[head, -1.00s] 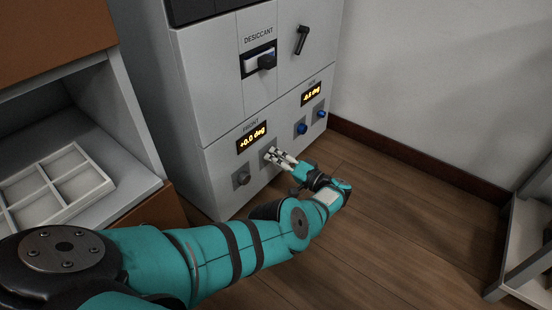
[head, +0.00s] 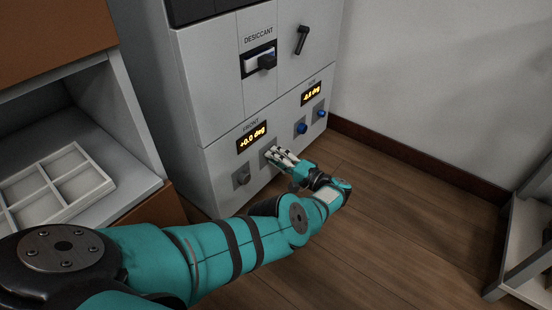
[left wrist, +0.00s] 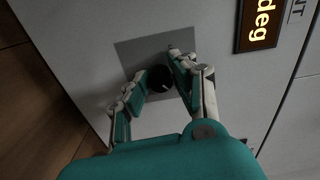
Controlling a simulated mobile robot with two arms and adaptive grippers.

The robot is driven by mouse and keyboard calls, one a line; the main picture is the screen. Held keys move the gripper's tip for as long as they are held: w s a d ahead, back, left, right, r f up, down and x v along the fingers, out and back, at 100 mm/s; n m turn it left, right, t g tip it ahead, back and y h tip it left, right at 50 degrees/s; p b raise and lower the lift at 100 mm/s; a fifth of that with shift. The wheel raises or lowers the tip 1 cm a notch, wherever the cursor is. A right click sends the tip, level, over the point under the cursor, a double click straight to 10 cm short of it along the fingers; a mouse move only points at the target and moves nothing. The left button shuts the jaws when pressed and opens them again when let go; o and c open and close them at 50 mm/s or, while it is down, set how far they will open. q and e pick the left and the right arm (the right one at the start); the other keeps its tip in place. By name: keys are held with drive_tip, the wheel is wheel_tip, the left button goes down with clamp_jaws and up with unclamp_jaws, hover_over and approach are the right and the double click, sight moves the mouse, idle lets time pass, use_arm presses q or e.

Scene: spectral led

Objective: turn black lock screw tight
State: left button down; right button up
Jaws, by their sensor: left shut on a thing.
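The black lock screw (left wrist: 160,79) shows in the left wrist view as a dark round knob on a grey square plate (left wrist: 133,47). My left gripper (left wrist: 162,70) is shut on it, with a finger on each side. In the head view my left gripper (head: 271,152) reaches the lower front of the white cabinet (head: 225,150), and its fingers hide the screw. My right gripper is not in view.
A front display (head: 252,137) reads +0.0 deg above a grey knob (head: 242,178). A shelf with a divided white tray (head: 95,183) stands at left.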

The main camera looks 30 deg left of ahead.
use_arm(q)
drive_tip(key=c, duration=1.1)
unclamp_jaws()
